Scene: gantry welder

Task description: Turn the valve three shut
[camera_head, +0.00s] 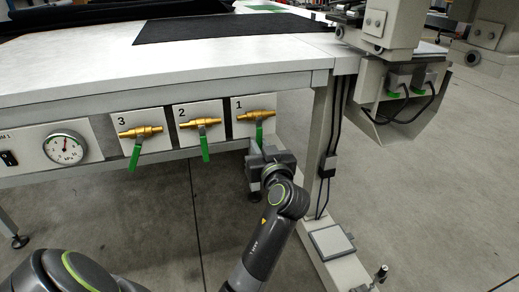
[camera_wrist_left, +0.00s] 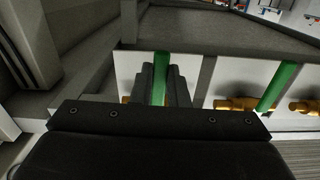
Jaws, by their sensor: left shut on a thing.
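Three brass valves with green levers are mounted on numbered white plates on the table's front. Valve three (camera_head: 139,131) is the leftmost, and its green lever (camera_head: 136,155) hangs down, slanted to the lower left. Valve two (camera_head: 199,122) is in the middle, its lever (camera_head: 205,147) hanging down. Valve one (camera_head: 255,116) is at the right. My left gripper (camera_head: 259,146) is at valve one, apart from valve three. In the left wrist view its fingers (camera_wrist_left: 161,84) are shut on a green lever (camera_wrist_left: 161,64), which matches valve one's. My right gripper is not in view.
A round gauge (camera_head: 65,149) and a black switch (camera_head: 8,158) sit left of the valves. A table leg (camera_head: 320,150) with black cables stands just right of my left gripper. The floor before valves two and three is clear.

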